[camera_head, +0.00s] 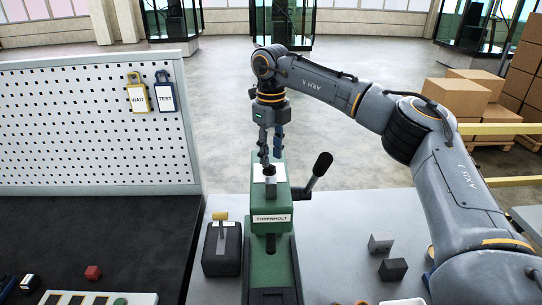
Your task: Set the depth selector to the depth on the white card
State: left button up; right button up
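A green press labelled THRENHOLT (270,199) stands upright at the centre of the grey bench, with a black-knobbed lever (318,168) on its right. A small dark post (270,175) rises from a pale plate on its top; I cannot tell whether this is the depth selector. My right gripper (271,162) points down at this post, its fingers a little apart with tips at its upper end. Whether they grip it is unclear. A white flat piece (403,301) is cut off at the bottom edge; no depth number is readable. My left gripper is not in view.
A dark box with a yellow-topped handle (221,240) stands left of the press. Two small blocks, grey (381,242) and black (393,269), lie to its right. A pegboard (80,125) holds WAIT and TEST tags.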

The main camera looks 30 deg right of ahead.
jog(key=shift+f+p, duration=0.3)
jog(key=shift+f, duration=1.05)
grip_shut()
